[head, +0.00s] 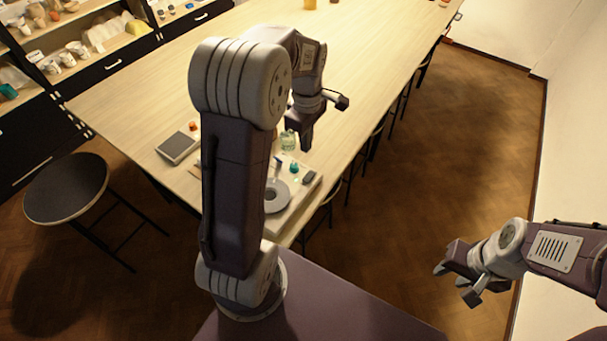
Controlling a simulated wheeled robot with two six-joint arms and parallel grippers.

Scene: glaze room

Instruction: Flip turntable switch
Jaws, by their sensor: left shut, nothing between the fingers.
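The turntable (279,203) sits on the near corner of the long table, a grey disc on a pale base. My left arm hides its left part. A small dark block (309,177) and a small teal item (294,168) are at its far right side; I cannot tell which, if either, is the switch. My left gripper (305,146) is shut and empty, pointing down above the table beyond the turntable. My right gripper (456,285) is open and empty, over the floor to the right, away from the table.
A pale green glass jar (288,140) stands beyond the turntable, near my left gripper. A grey square pad (178,147) and a small orange item (193,126) lie to the left. A round stool (66,187) stands left of the table (300,45). Shelves line the left.

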